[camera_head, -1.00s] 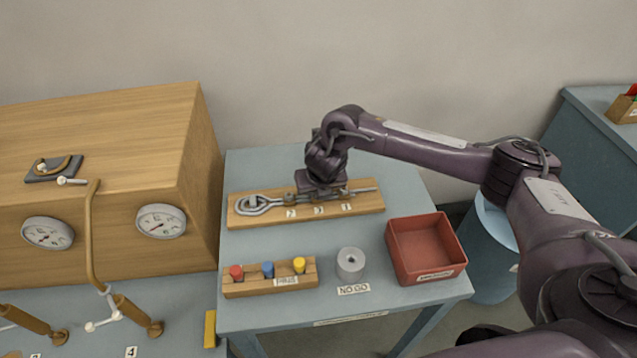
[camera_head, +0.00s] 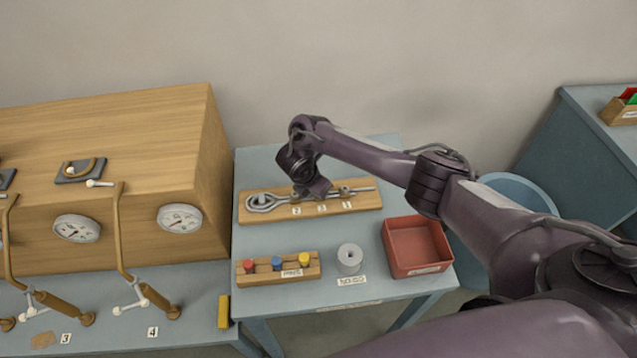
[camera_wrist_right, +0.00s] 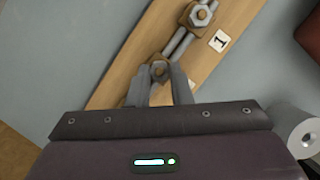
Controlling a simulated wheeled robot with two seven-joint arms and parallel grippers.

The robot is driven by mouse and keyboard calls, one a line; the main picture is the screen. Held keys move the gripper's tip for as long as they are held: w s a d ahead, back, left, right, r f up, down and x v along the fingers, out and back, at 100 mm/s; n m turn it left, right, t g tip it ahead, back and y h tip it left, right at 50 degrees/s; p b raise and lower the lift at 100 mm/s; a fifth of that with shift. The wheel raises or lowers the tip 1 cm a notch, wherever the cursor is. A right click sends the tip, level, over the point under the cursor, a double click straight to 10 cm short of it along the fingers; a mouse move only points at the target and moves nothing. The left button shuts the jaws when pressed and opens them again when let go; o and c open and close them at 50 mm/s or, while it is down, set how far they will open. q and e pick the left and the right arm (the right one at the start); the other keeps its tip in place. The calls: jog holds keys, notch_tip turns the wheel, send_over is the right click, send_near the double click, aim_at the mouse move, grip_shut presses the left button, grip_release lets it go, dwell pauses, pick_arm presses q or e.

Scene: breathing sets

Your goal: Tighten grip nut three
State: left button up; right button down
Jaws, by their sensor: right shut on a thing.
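A wooden board (camera_head: 362,205) on the small table carries a wire rope with an eye (camera_head: 262,202) at its left end and grip nuts along the rope. Labels 2, 3 and 1 run left to right on its front edge. My right gripper (camera_head: 318,197) is at the middle grip, behind label 3. In the right wrist view, its fingers (camera_wrist_right: 160,82) are shut around the hex nut (camera_wrist_right: 158,69). The grip nut by label 1 (camera_wrist_right: 200,15) shows farther along the rope, free of the gripper. Part of the middle grip is hidden by the gripper. My left gripper is out of view.
In front of the board are a wooden rack (camera_head: 280,275) with coloured plugs, a grey ring gauge (camera_head: 350,257) and a red tray (camera_head: 388,245). A large wooden box (camera_head: 150,130) with gauges stands close on the left.

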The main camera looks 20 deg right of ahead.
jog(key=m, duration=0.1)
jog(key=m+g, duration=0.1)
jog(key=m, duration=0.1)
jog(key=shift+w+r+h+p, duration=0.15)
jog(key=shift+w+h+p, duration=0.05)
jog(key=shift+h+p, duration=0.15)
jog(key=shift+w+m+g, duration=0.1)
jog(key=shift+m+g, duration=0.3)
jog(key=shift+m, duration=0.5)
jog(key=m, duration=0.1)
jog(key=m+g+b, duration=0.1)
jog(key=m, duration=0.1)
jog(key=shift+w+f+m, duration=0.1)
jog(key=shift+f+m, duration=0.1)
jog(key=shift+m, duration=0.1)
jog(key=shift+w+d+r+m+g+y+b, duration=0.1)
jog(key=shift+m+g+y+b, duration=0.25)
jog(key=shift+m, duration=0.55)
jog(key=shift+w+m+g+y+b, duration=0.1)
jog(key=shift+m+g+b, duration=0.45)
jog(key=shift+m, duration=0.35)
jog(key=c, duration=1.3)
grip_release()
jog(key=shift+s, duration=0.1)
jog(key=v, duration=0.7)
jog(key=shift+r, duration=0.4)
